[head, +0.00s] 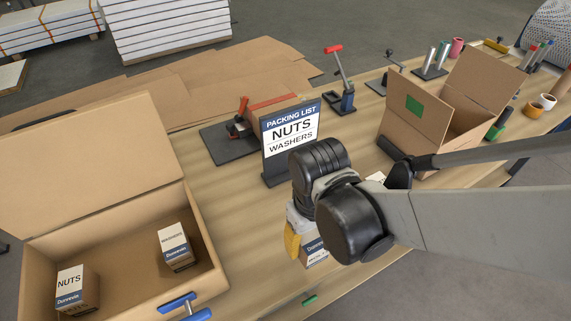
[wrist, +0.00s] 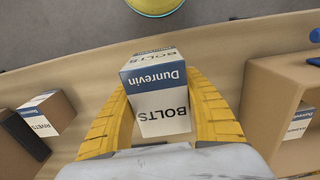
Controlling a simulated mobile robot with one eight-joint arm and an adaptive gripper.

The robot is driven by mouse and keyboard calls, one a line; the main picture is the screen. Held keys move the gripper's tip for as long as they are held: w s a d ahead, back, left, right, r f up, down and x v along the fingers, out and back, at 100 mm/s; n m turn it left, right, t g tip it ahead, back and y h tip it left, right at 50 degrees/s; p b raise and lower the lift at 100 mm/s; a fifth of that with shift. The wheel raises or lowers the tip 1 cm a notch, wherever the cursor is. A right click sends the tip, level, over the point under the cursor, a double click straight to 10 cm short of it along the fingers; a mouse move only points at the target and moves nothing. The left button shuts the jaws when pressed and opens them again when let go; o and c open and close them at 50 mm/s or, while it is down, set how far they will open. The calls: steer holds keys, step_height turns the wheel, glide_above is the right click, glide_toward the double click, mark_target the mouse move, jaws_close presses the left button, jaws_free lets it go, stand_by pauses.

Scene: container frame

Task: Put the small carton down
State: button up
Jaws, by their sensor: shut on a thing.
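My gripper (wrist: 160,100) is shut on a small carton (wrist: 162,105) with white panels reading BOLTS and a blue Dunrevin band. The yellow fingers press its two sides. In the head view the carton (head: 314,252) shows partly below my wrist, over the front part of the table; I cannot tell whether it touches the tabletop. A large open cardboard box (head: 100,170) stands to the left in the head view. Inside are a NUTS carton (head: 77,289) and a second carton (head: 175,246) with small lettering. A packing list sign (head: 290,130) reads NUTS, WASHERS.
A RIVETS carton (wrist: 45,112) stands left of my gripper in the wrist view. A smaller open box (head: 455,100) is at the right. A blue-handled tool (head: 183,303) is by the large box's front corner. A yellow round object (wrist: 153,5) is beyond the table edge.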

steer(key=b, duration=0.2)
glide_above(282, 250)
step_height(282, 250, down, 4)
steer(key=shift+f, duration=0.15)
steer(key=shift+f+b, duration=1.15)
steer(key=shift+f, duration=0.75)
steer(key=shift+f, duration=0.2)
steer(key=o, duration=1.4)
steer(key=shift+c, duration=0.2)
steer(key=shift+r, duration=0.1)
